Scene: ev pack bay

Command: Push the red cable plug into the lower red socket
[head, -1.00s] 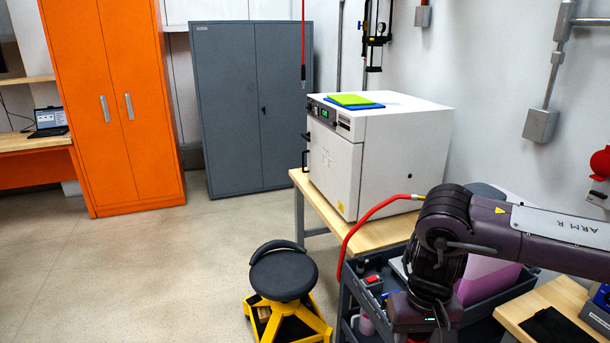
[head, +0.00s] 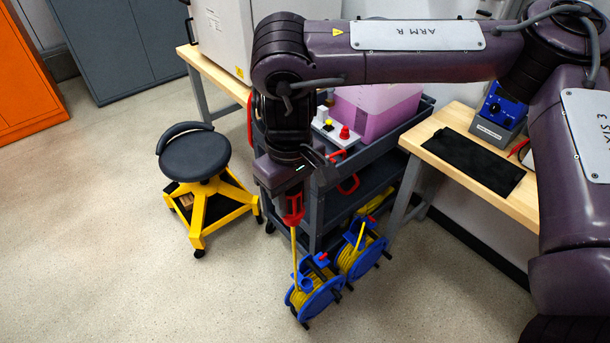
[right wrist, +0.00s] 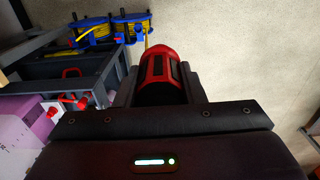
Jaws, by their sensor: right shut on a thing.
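The red cable plug (head: 292,208) is in my right gripper (head: 290,188), which points down beside the dark cart. A yellow cable hangs from the plug's lower end toward a blue reel. In the right wrist view the red and black plug (right wrist: 160,75) sits between the fingers of the right gripper (right wrist: 160,92), which are shut on it. I cannot make out the lower red socket in either view. My left gripper is out of view.
The dark cart (head: 372,178) carries a pink container (head: 375,108) and a red knob-like part (head: 344,132). Blue cable reels (head: 316,290) stand on the floor before it. A black stool (head: 195,155) stands left. A wooden bench (head: 450,178) is right. Floor at lower left is clear.

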